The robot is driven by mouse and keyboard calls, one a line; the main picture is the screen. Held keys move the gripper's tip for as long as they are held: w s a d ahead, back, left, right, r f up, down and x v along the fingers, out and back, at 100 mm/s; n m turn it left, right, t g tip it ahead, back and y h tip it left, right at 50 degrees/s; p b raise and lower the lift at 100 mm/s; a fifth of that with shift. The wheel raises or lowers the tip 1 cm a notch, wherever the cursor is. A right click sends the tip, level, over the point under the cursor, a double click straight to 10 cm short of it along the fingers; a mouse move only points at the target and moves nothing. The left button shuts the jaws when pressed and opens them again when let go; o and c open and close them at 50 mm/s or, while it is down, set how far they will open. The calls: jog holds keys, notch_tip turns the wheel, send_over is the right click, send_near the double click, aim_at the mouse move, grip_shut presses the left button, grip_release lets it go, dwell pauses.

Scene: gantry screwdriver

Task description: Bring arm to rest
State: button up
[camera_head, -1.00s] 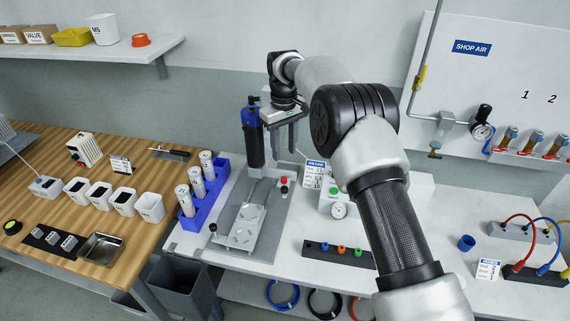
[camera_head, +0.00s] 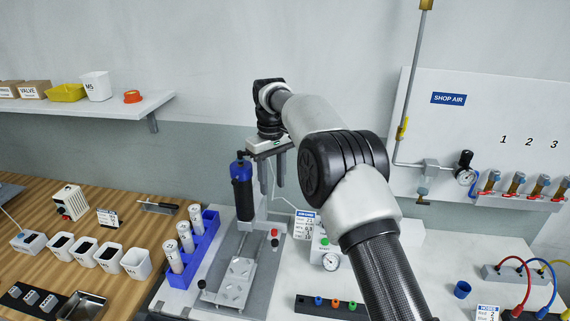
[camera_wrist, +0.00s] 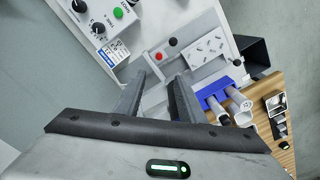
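My arm reaches up from the lower right of the head view and over the white bench. My gripper (camera_head: 270,178) points down beside the blue and black screwdriver (camera_head: 242,188), on its right, above the back of the grey fixture (camera_head: 232,275). In the wrist view my gripper (camera_wrist: 163,83) shows its two fingers apart with nothing between them. The fixture plate also shows in the wrist view (camera_wrist: 208,47), past the fingertips. Whether the fingers touch anything is not visible, but they appear clear.
A blue rack (camera_head: 203,247) with white cylinders stands left of the fixture. A shelf (camera_head: 130,108) is at upper left, a shop-air panel (camera_head: 490,120) at right.

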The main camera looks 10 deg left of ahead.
jog(key=s+d+r+m+t+p, duration=0.1)
jog(key=s+d+r+m+t, duration=0.1)
jog(key=s+d+r, duration=0.7)
jog(key=s+d+r+m+t+p, duration=0.1)
jog(key=s+d+r+m, duration=0.25)
jog(key=d+r, duration=0.8)
jog(key=s+d+f+m+t+p, duration=0.1)
jog(key=s+d, duration=0.4)
jog(key=s, duration=0.6)
jog(key=s+d+f+m+t+p, duration=0.1)
jog(key=s+d+m, duration=0.2)
jog(key=s, duration=0.8)
jog(key=shift+s+d+f+t, duration=0.25)
jog(key=shift+s+d+t, duration=0.1)
jog(key=shift+d, duration=0.7)
jog(key=shift+a, duration=0.1)
